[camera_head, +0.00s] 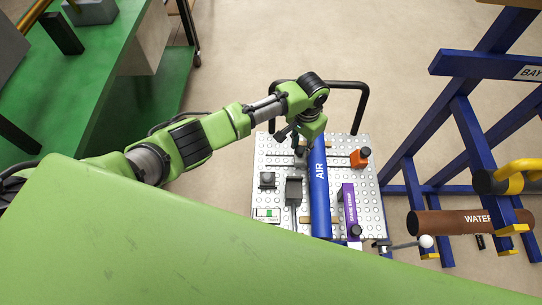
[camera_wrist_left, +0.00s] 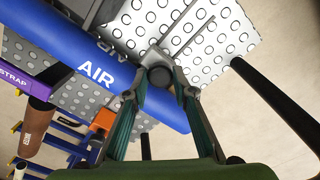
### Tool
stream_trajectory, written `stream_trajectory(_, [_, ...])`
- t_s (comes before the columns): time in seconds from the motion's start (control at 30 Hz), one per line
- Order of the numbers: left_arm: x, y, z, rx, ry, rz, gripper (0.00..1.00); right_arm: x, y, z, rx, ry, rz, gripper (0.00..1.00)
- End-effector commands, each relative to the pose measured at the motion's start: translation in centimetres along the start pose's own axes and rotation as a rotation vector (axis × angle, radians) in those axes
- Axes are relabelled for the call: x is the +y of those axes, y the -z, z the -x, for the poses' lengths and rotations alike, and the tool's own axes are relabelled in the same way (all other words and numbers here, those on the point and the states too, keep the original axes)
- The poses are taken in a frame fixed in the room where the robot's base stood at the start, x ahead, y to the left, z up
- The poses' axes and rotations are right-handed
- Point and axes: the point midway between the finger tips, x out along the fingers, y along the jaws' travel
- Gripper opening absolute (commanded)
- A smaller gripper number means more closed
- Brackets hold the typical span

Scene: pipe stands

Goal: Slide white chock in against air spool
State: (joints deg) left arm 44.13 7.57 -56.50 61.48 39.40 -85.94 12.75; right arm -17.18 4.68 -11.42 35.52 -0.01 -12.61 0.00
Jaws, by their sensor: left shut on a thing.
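The blue air spool (camera_head: 319,190) lies lengthwise on the cart's dimpled plate; it also crosses the left wrist view (camera_wrist_left: 75,55), marked AIR. My left gripper (camera_head: 298,140) is at the spool's far part, on its left side. In the left wrist view my left gripper (camera_wrist_left: 160,88) is shut on the dark round knob of a pale grey-white piece, which looks like the white chock (camera_wrist_left: 152,52). This piece is right beside the spool; whether they touch is unclear. In the head view the chock (camera_head: 301,153) is small and partly hidden by the gripper. My right gripper is out of view.
An orange block (camera_head: 361,157) sits right of the spool, and a purple strap box (camera_head: 349,205) nearer. Dark blocks (camera_head: 267,180) stand left of the spool. The cart's black handle (camera_head: 362,105) rises behind. A blue stand with a brown WATER pipe (camera_head: 450,223) is at right.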

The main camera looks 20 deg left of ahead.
Motion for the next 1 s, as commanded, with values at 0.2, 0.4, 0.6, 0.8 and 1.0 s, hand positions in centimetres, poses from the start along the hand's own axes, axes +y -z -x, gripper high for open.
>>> stream_trajectory(0.2, [0.7,0.7,0.1,0.004,-0.002,0.000,0.42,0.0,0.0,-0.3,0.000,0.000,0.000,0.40])
stream_trajectory(0.4, [0.6,0.6,0.1,0.002,-0.001,0.000,0.42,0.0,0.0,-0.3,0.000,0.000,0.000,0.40])
stream_trajectory(0.6, [0.6,0.6,0.3,0.001,-0.001,0.000,0.42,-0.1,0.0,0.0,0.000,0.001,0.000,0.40])
stream_trajectory(0.8, [0.6,0.6,1.7,0.001,-0.001,0.000,0.42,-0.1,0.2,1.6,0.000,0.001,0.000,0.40])
stream_trajectory(1.0, [0.5,0.6,3.1,0.001,0.000,0.000,0.42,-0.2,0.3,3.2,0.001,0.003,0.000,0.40])
